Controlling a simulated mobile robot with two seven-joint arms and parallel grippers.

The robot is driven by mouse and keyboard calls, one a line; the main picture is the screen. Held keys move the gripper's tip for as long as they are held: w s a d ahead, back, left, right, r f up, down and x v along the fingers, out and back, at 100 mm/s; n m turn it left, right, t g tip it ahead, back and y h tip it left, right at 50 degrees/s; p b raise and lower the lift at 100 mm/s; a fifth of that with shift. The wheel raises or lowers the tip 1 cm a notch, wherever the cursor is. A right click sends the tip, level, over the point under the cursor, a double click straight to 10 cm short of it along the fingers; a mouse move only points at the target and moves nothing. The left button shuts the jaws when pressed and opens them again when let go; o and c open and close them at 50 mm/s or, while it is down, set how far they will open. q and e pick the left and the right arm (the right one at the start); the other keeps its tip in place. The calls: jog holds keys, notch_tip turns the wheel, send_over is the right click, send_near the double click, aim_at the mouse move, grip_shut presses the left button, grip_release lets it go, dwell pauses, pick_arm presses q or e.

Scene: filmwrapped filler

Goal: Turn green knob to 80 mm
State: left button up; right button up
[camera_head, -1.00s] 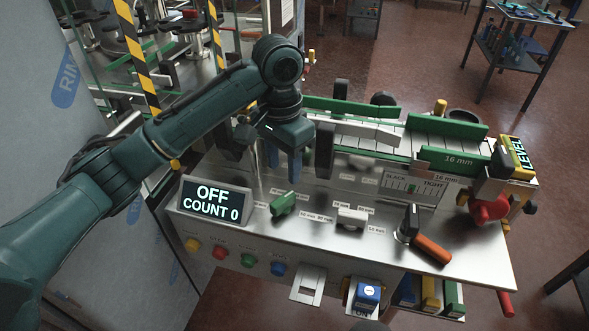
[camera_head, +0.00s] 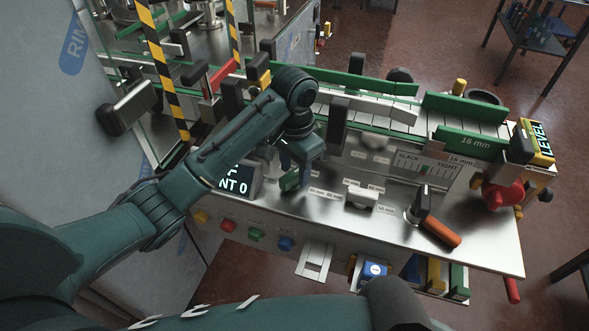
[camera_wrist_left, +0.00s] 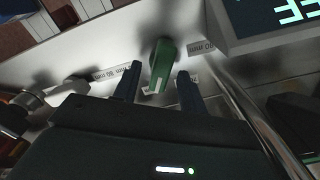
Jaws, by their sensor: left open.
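The green knob (camera_head: 289,181) sits on the sloping metal panel, right of the display, partly covered by my left gripper (camera_head: 297,165). It also shows in the left wrist view (camera_wrist_left: 162,66), with small mm labels on both sides that are hard to read. My left gripper (camera_wrist_left: 157,88) is open. Its two dark fingers lie left and right of the knob's near end in that view, with gaps visible; I cannot tell whether they touch it. My right gripper does not show.
The display (camera_head: 240,182) is partly hidden behind my left arm. A white knob (camera_head: 361,197) and an orange-handled lever (camera_head: 438,230) stand to the right. Green conveyor rails (camera_head: 465,108) run behind. Coloured buttons (camera_head: 256,234) line the front.

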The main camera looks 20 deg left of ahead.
pick_arm(q)
jog(key=shift+f, duration=0.5)
grip_shut()
